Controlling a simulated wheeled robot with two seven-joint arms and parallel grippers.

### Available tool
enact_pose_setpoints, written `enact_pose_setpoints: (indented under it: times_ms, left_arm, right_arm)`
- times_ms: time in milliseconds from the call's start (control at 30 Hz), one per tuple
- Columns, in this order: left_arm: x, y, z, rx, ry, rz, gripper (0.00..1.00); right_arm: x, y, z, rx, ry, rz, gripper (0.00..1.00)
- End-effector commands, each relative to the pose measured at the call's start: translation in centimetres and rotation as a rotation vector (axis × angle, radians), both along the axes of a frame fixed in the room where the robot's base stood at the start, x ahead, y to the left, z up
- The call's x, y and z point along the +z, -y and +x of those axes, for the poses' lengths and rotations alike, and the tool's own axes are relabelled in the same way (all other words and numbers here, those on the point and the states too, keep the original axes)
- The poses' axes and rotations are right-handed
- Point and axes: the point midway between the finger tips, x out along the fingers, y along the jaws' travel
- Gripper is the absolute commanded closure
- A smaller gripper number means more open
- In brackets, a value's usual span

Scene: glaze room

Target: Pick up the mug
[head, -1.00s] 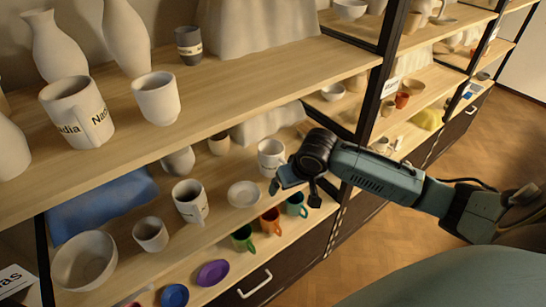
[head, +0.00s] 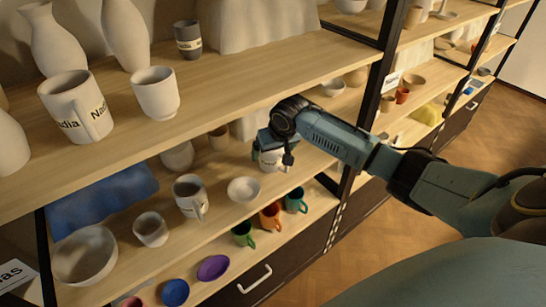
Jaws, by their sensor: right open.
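Several mugs are in view. A white mug (head: 270,161) stands on the middle shelf, partly hidden behind my right gripper (head: 272,146). The gripper is open, with its fingers at the mug's upper part; I cannot tell whether they touch it or sit around it. A larger white mug lettered "Nadia" (head: 74,106) stands on the upper shelf. Small green (head: 242,233), orange (head: 270,216) and teal (head: 295,200) mugs stand lower down. My left gripper is not in view.
The upper shelf board (head: 235,92) overhangs the middle shelf close to my right arm. A white bowl (head: 243,189) stands left of the gripper. A black shelf post (head: 374,95) rises behind my arm. Open floor (head: 420,205) lies to the right.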

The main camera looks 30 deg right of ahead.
Motion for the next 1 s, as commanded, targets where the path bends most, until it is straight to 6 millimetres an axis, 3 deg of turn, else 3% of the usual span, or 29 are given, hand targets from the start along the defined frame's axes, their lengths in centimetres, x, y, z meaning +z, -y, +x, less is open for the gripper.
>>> enact_pose_setpoints:
  times_ms: [67,233,567,1000]
  left_arm:
    - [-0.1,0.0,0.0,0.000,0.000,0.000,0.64]
    - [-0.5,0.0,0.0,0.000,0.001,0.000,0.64]
    - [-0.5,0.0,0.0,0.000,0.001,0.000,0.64]
    - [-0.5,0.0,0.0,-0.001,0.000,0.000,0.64]
  right_arm:
    - [0.1,0.0,1.2,0.000,0.002,0.002,0.05]
    - [-2.3,0.1,1.7,0.001,-0.001,0.000,0.05]
    - [-2.7,0.2,2.0,0.001,0.001,-0.001,0.05]
    - [-2.7,0.2,1.9,0.001,0.001,-0.001,0.61]
